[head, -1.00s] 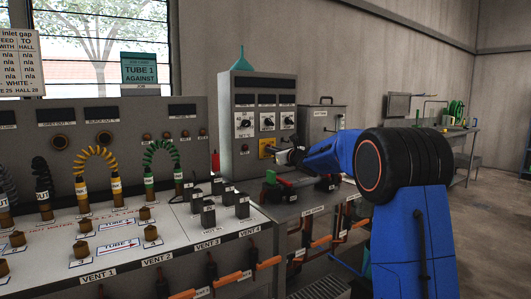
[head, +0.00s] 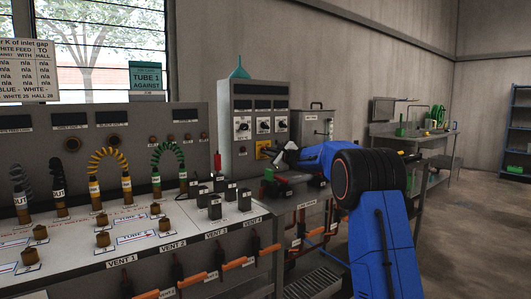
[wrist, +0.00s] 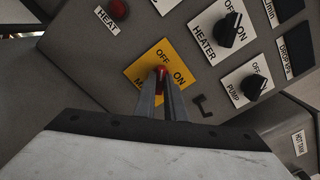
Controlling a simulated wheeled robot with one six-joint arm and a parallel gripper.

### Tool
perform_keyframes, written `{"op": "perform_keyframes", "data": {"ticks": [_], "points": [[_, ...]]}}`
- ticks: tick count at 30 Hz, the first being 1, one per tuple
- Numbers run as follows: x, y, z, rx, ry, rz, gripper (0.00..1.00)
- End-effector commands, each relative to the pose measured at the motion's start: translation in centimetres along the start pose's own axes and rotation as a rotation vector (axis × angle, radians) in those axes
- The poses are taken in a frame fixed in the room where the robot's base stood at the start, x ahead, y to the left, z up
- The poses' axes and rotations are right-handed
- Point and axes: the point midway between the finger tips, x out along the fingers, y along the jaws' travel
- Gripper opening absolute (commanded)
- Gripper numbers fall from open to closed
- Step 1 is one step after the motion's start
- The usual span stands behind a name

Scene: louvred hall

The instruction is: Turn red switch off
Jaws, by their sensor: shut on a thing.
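The red switch (wrist: 161,74) sits on a yellow plate (wrist: 136,73) marked OFF and ON in the wrist view. My gripper (wrist: 161,88) reaches it from below in that view, with its two narrow fingers closed on either side of the red handle. The fingers hide part of the handle, so I cannot tell its exact setting. In the head view the yellow plate (head: 262,148) is low on the grey control box, and my gripper (head: 274,153) is right at it. The red switch itself is too small to make out there.
Black HEATER (wrist: 229,30) and PUMP (wrist: 254,87) knobs and a red HEAT lamp (wrist: 118,9) are close by on the same panel. A bench of tubes and valves (head: 130,235) fills the left. Open floor (head: 470,230) lies at right.

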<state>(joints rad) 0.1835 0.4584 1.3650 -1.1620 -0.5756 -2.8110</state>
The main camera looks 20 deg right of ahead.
Motion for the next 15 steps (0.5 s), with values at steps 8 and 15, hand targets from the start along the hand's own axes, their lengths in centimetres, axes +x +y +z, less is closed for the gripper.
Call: {"op": "perform_keyframes", "data": {"ticks": [8,15], "points": [[0.02,0.0,0.03,-0.015,0.0,0.0,0.32],[-0.02,0.0,0.03,-0.014,0.0,0.0,0.32]]}}
